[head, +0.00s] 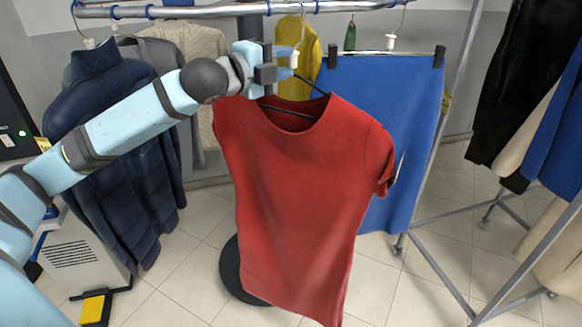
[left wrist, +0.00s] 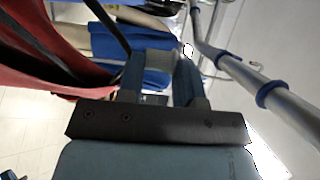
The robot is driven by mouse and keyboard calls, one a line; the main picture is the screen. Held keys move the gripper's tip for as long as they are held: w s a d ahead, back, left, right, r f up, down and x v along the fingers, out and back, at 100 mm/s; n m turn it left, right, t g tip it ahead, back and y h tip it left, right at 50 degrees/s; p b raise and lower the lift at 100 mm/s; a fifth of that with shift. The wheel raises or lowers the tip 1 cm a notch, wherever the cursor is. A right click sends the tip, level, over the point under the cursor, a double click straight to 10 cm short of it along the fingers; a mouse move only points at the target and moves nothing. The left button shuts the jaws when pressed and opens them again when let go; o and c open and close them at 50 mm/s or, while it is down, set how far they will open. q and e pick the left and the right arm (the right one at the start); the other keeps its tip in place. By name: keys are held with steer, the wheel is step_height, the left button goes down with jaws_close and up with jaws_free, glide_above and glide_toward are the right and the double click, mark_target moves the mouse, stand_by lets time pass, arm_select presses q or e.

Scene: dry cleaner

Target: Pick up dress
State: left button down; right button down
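The red dress (head: 305,195) hangs from a dark hanger (head: 312,86), tilted, in the middle of the head view. It also shows at the left of the left wrist view (left wrist: 45,60). My left gripper (head: 290,64) is at the top of this hanger, just above the dress's neckline. Its fingers (left wrist: 160,75) appear closed around the pale neck of the hanger, below the hook. The hook rises towards the rail; whether it still rests on it is unclear. My right gripper is not in view.
The rail (head: 220,10) runs above. A dark blue jacket (head: 105,160) hangs left, a yellow garment (head: 298,50) and a blue cloth (head: 385,110) behind the dress. Another rack with dark clothes (head: 515,90) stands right. A round black base (head: 235,272) is on the tiled floor.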

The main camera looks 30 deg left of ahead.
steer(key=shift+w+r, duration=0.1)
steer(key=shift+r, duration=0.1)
arm_select(q)
steer(key=shift+r, duration=0.15)
